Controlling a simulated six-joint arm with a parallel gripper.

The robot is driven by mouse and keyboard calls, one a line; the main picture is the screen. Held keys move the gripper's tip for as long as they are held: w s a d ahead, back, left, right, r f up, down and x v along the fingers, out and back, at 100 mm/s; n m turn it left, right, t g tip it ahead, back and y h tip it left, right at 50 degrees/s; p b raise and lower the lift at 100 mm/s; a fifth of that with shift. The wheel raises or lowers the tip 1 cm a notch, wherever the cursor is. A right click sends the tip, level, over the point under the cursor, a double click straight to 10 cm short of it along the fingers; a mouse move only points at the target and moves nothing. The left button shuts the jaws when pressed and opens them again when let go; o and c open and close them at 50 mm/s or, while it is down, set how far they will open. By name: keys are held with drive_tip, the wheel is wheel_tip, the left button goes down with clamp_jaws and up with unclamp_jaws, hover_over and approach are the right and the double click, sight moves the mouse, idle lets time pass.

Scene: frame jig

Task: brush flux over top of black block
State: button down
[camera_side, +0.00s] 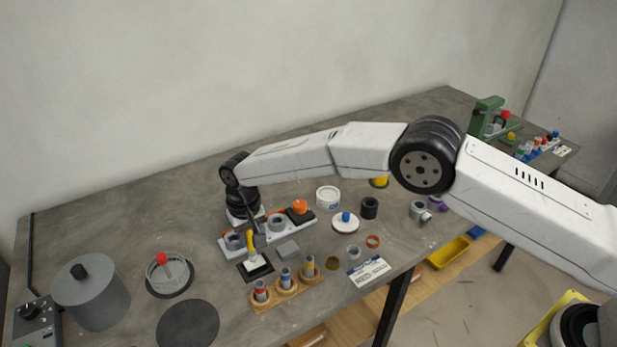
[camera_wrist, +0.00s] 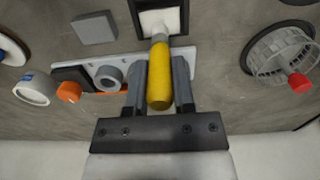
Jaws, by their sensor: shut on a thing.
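My gripper (camera_wrist: 160,72) is shut on the yellow handle of a brush (camera_wrist: 159,85), which points away from the wrist. In the side view my gripper (camera_side: 250,230) is low over the jig plate (camera_side: 228,251), with the yellow handle (camera_side: 249,243) pointing down. The brush's far end is over a black square piece (camera_wrist: 187,12) with a white area on it. I cannot tell bristles from pad there, or whether they touch. A black block (camera_side: 307,216) with an orange knob (camera_side: 299,206) sits at the plate's right end in the side view. A white tub (camera_side: 328,197) stands behind it.
A grey block (camera_side: 288,250) lies beside the plate. A wooden rack (camera_side: 287,293) with several small vials stands in front.

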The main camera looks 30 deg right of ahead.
drive_tip(key=shift+a, duration=0.85)
drive_tip(key=shift+d, duration=1.65)
wheel_tip(320, 180, up, 8)
